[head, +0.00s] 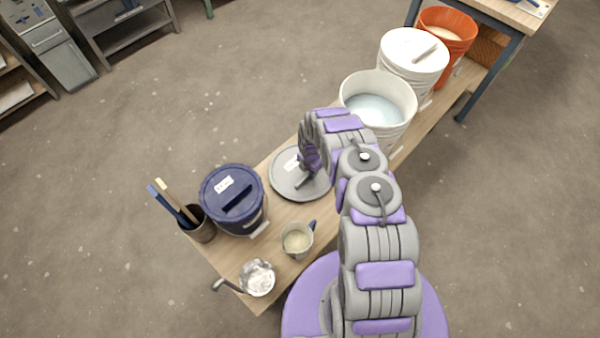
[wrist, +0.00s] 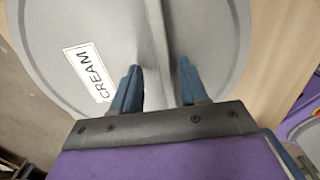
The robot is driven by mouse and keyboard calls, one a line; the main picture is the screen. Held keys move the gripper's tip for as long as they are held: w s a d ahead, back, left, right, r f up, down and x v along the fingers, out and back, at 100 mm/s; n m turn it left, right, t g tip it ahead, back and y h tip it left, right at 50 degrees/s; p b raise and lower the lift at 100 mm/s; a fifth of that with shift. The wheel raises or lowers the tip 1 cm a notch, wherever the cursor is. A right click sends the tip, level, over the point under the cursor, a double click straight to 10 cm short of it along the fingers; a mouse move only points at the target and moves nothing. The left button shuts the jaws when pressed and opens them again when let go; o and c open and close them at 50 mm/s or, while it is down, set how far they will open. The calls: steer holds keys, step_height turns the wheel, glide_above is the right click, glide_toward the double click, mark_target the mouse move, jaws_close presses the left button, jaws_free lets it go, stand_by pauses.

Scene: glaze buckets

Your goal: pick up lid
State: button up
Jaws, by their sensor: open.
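A round grey lid (head: 285,181) with a white label lies flat on the wooden bench, between the blue bucket and the open white bucket. In the wrist view the lid (wrist: 105,25) fills much of the picture, and its label reads CREAM. A raised grey handle (wrist: 157,32) runs across it. My gripper (wrist: 158,82) is open above the lid, with one blue finger on each side of the handle's line. A gap shows between the fingers, and I cannot tell whether they touch the lid. In the head view my gripper (head: 306,166) partly covers the lid.
An open white bucket (head: 384,120), a lidded white bucket (head: 408,72) and an orange bucket (head: 440,48) stand further along the bench. A blue lidded bucket (head: 236,215), a brush cup (head: 201,229), a jug (head: 297,241) and a metal ladle (head: 257,279) crowd the near end.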

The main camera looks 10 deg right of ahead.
steer(key=shift+d+f, duration=0.1)
steer(key=shift+d, duration=0.8)
steer(key=shift+a+f, duration=0.15)
steer(key=shift+a, duration=0.55)
steer(key=shift+d, duration=0.35)
steer(key=shift+c, duration=0.7)
steer(key=shift+d, duration=0.2)
steer(key=c, duration=0.3)
steer(key=shift+a, duration=0.4)
jaws_close()
